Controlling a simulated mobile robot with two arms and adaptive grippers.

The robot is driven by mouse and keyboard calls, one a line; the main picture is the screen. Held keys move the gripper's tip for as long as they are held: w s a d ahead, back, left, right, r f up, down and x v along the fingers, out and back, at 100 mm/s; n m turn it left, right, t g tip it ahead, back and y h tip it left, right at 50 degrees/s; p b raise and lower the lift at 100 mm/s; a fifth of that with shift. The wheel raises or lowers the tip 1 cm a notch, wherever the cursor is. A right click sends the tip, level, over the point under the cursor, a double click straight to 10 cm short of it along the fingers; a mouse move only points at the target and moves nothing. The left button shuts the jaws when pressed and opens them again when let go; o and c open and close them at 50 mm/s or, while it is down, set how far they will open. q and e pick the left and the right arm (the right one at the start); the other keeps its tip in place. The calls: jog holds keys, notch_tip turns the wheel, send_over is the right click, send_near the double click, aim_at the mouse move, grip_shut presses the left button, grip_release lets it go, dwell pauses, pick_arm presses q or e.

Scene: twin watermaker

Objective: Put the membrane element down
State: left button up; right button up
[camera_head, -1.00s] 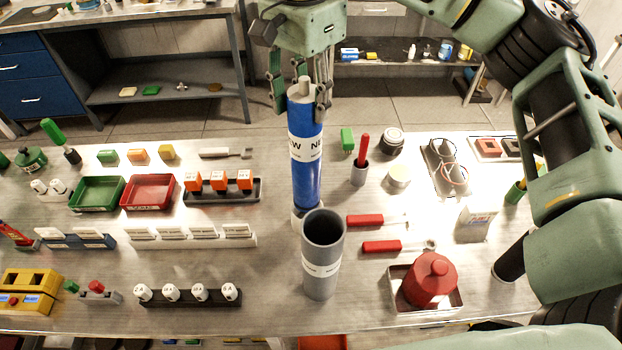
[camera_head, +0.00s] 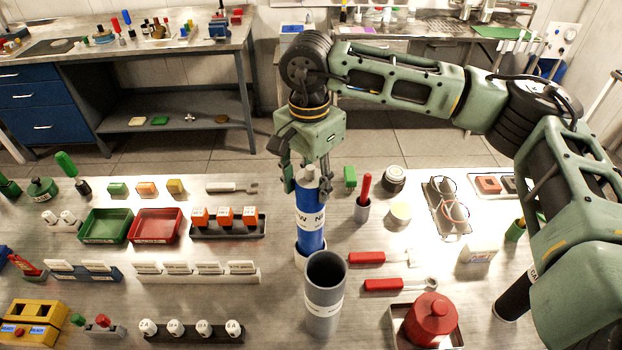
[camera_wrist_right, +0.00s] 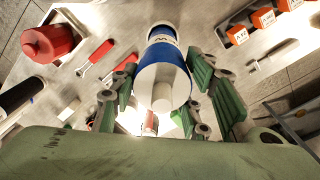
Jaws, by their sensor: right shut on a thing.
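The membrane element is a blue cylinder (camera_head: 311,228) with a white label band and a grey-white end with a stub. It stands about upright over the bench, behind an open grey tube (camera_head: 325,290). My right gripper (camera_head: 308,182) points down and is shut around its upper end. In the right wrist view, the blue element (camera_wrist_right: 170,52) lies between the green fingers (camera_wrist_right: 160,98). A white ring-like piece (camera_head: 302,254) shows at its lower end, partly hidden by the grey tube. I cannot tell whether the element rests on it. My left gripper is out of view.
Right of the element are red-handled tools (camera_head: 372,257), a cup with a red handle (camera_head: 362,208) and a red jar (camera_head: 432,315) in a tray. Left are a rack with orange blocks (camera_head: 228,226), a red tray (camera_head: 155,225) and a row of white cards (camera_head: 195,270).

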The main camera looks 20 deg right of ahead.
jog(key=o, duration=1.3)
jog(key=shift+r, duration=0.1)
jog(key=shift+r, duration=0.15)
notch_tip(320, 180, up, 11)
jog(key=b, duration=0.4)
jog(key=shift+a, duration=0.15)
jog(key=shift+r, duration=0.35)
